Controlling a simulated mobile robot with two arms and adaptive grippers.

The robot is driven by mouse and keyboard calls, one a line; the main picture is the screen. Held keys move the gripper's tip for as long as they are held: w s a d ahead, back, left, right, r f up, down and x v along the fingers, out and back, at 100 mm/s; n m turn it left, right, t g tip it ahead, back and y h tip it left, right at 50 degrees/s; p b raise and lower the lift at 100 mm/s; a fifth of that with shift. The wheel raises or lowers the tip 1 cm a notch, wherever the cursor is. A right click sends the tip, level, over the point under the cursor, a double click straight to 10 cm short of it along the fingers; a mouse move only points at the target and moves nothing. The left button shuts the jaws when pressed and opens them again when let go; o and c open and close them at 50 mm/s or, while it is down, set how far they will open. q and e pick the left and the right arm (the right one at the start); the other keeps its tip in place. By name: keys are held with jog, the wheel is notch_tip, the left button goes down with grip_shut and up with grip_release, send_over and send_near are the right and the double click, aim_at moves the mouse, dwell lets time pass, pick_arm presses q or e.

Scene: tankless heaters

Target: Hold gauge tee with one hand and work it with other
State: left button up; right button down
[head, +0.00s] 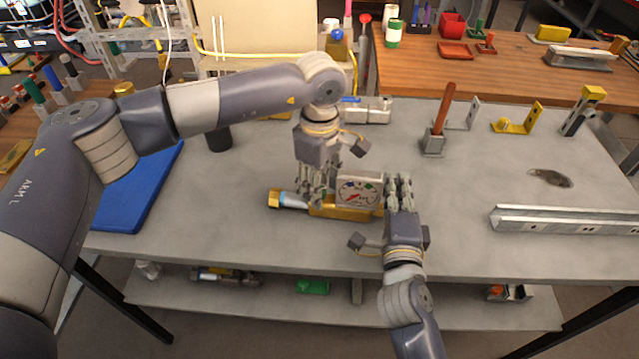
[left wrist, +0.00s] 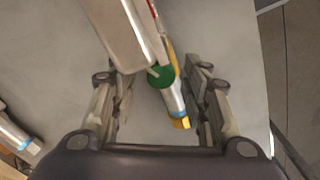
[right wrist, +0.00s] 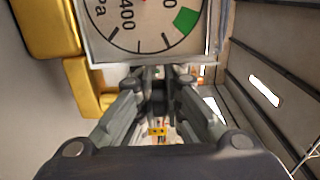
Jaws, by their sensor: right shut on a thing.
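The gauge tee (head: 340,211) is a brass body with a square white-faced gauge (head: 358,191) and a silver pipe ending in a brass cap (head: 274,199). It is over the front middle of the grey bench; I cannot tell whether it touches the top. My right gripper (head: 398,182) is shut on the gauge tee at the gauge's right side; its wrist view shows the fingers (right wrist: 160,80) close together against the gauge's edge. My left gripper (head: 318,192) points down over the pipe side. In its wrist view the fingers are apart, with the gauge tee's green part (left wrist: 161,76) between them.
A blue mat (head: 145,195) lies at the left of the bench. A holder with a brown handle (head: 440,120) and yellow brackets (head: 520,122) stand behind right. A metal channel (head: 560,220) lies at the right. A silver fitting (head: 372,109) lies behind my left gripper.

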pick_arm(q)
notch_tip(320, 180, up, 12)
dwell(0.7)
notch_tip(320, 180, down, 12)
jog(key=n, duration=0.4)
jog(key=shift+a+f+n, duration=0.1)
jog(key=shift+n, duration=0.2)
dwell(0.5)
grip_shut()
